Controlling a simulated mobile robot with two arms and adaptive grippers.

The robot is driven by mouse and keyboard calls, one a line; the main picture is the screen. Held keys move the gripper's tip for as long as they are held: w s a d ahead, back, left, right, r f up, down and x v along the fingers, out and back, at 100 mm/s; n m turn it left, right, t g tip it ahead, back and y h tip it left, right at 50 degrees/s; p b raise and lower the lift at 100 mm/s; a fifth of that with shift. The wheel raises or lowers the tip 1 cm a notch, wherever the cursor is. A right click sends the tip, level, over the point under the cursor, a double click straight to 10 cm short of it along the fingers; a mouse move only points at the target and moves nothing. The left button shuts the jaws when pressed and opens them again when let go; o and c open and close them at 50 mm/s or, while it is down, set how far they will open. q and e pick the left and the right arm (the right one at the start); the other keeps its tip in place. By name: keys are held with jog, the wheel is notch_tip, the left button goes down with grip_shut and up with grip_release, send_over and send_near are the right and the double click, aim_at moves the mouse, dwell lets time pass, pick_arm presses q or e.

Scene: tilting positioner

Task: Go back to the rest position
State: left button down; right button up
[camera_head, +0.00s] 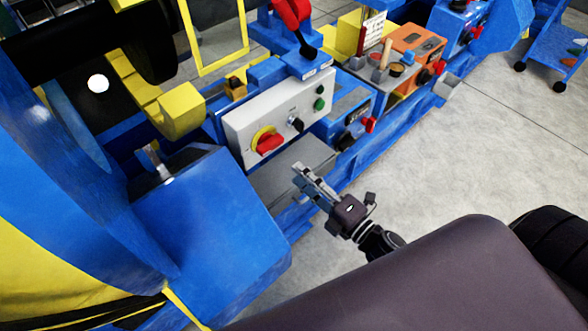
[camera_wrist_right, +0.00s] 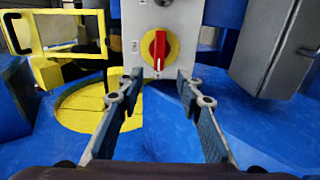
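My right gripper (camera_head: 313,184) is in front of the white control panel (camera_head: 280,118), over the low grey step of the blue machine. In the right wrist view, its two fingers (camera_wrist_right: 157,88) are spread apart with nothing between them. Beyond the fingertips there is the red rotary switch (camera_wrist_right: 156,50) on its yellow disc, with its handle upright in that view. The switch also shows in the head view (camera_head: 268,142), and the fingers look apart from it. My left gripper is not in view.
The blue machine housing (camera_head: 210,215) stands close left of my right gripper. An orange box (camera_head: 417,48) and a grey-blue box (camera_head: 350,108) line the machine to the right. Open grey floor (camera_head: 480,150) lies right of the arm. A blue cart (camera_head: 555,50) stands far right.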

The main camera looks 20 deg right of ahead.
jog(key=shift+s, duration=0.1)
dwell(0.4)
jog(key=s+d+f+m+g+h, duration=0.1)
jog(key=s+f+m+g+h, duration=0.2)
jog(key=f, duration=0.6)
jog(key=s+d+f+m+g, duration=0.15)
jog(key=f+m, duration=0.25)
jog(key=f, duration=0.6)
jog(key=s+d+f+m+g+h, duration=0.15)
jog(key=s+f+m, duration=0.25)
jog(key=f, duration=0.5)
jog(key=s+f+m+g, duration=0.3)
jog(key=s+f, duration=0.3)
jog(key=s, duration=0.3)
jog(key=s+f+m+g+h, duration=0.1)
jog(key=s+f+m+g, duration=0.2)
jog(key=s+f, duration=0.4)
jog(key=s+a+f+m+g, duration=0.1)
jog(key=s+f+g, duration=0.3)
jog(key=s, duration=0.9)
notch_tip(320, 180, down, 3)
jog(key=shift+f+m+h, duration=0.1)
jog(key=shift+m+h, duration=0.25)
jog(key=shift+m, duration=0.55)
